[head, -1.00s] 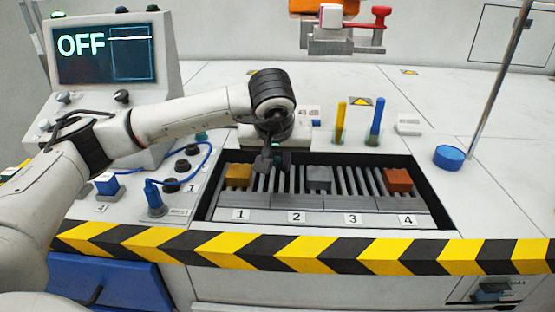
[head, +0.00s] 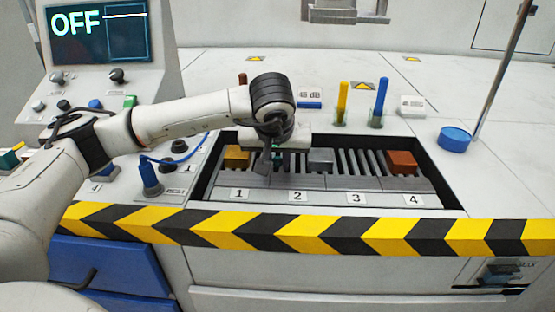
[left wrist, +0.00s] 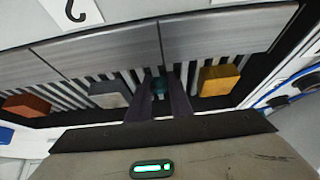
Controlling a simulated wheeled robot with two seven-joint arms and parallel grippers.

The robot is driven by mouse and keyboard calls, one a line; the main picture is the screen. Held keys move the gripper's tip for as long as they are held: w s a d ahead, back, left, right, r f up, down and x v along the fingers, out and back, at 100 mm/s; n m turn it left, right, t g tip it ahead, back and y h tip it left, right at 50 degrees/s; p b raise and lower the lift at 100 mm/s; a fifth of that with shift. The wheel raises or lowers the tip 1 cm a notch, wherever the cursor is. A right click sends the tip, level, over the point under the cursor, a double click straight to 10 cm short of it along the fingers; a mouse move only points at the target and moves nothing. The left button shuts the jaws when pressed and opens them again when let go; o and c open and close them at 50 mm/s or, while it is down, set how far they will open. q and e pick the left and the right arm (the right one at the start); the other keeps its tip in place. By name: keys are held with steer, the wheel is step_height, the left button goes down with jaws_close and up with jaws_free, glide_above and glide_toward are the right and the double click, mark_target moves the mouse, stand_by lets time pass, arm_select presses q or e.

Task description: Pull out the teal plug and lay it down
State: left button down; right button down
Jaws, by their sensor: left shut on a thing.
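My left gripper (head: 272,160) hangs over the slotted rack between the yellow block and the grey block. It is shut on a small teal thing, which I take to be the teal plug (left wrist: 158,84). In the left wrist view it shows between the two dark fingers, mostly hidden by them. In the head view only a teal speck shows at the fingers. I cannot tell whether the plug touches the rack (head: 375,184). My right gripper is not in view.
The rack holds a yellow block (head: 236,157), a grey block (head: 320,160) and an orange-red block (head: 402,162). Left of it stands a blue plug (head: 150,178) with a cable. Behind are yellow (head: 342,98) and blue (head: 380,98) sticks and a blue disc (head: 454,138).

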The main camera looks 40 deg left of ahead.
arm_select(q)
steer(key=c, duration=1.5)
jaws_free()
steer(key=shift+r, duration=0.1)
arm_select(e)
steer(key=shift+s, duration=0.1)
arm_select(q)
steer(key=p+v, duration=0.2)
steer(key=v, duration=0.7)
steer(key=shift+s+d, duration=0.1)
steer(key=shift+d, duration=0.05)
steer(key=shift+s+d+r, duration=0.1)
steer(key=shift+s+r, duration=0.15)
steer(key=shift+r, duration=0.2)
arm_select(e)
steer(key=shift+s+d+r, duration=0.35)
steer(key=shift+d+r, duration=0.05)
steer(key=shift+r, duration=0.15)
